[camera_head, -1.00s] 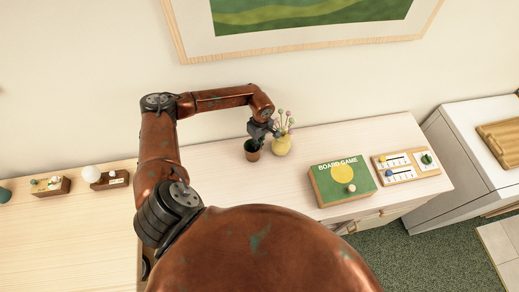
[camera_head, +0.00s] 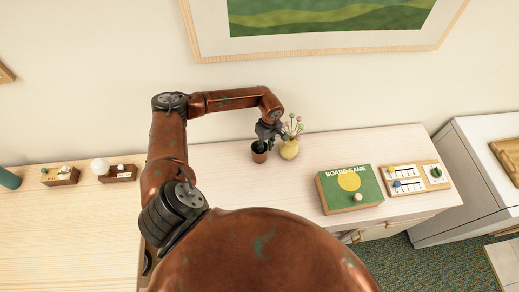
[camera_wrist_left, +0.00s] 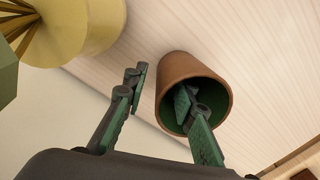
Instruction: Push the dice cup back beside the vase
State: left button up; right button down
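The brown dice cup (camera_head: 259,154) stands upright on the pale wooden cabinet top, just left of the yellow vase (camera_head: 289,149) with a small gap. In the left wrist view the cup (camera_wrist_left: 182,72) shows its dark green inside, and the vase (camera_wrist_left: 85,30) is at upper left. My left gripper (camera_head: 268,138) is above the cup. In the left wrist view its fingers (camera_wrist_left: 160,98) are apart: one reaches into the cup's mouth, the other is outside the wall on the vase side, with a visible gap to the wall. My right gripper is not in view.
A green board game box (camera_head: 335,198) and a wooden game tray (camera_head: 400,190) lie to the right on the cabinet. Small wooden block items (camera_head: 116,174) stand at the left. The wall is close behind the vase. Clear top lies in front of the cup.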

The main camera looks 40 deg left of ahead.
pick_arm(q)
jog(key=shift+w+a+r, duration=0.1)
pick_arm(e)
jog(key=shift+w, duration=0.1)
pick_arm(q)
jog(key=shift+r, duration=0.1)
jog(key=shift+w+r, duration=0.15)
jog(key=shift+r, duration=0.25)
notch_tip(320, 180, up, 7)
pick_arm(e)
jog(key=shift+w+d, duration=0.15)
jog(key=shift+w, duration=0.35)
pick_arm(q)
jog(key=shift+w+r, duration=0.1)
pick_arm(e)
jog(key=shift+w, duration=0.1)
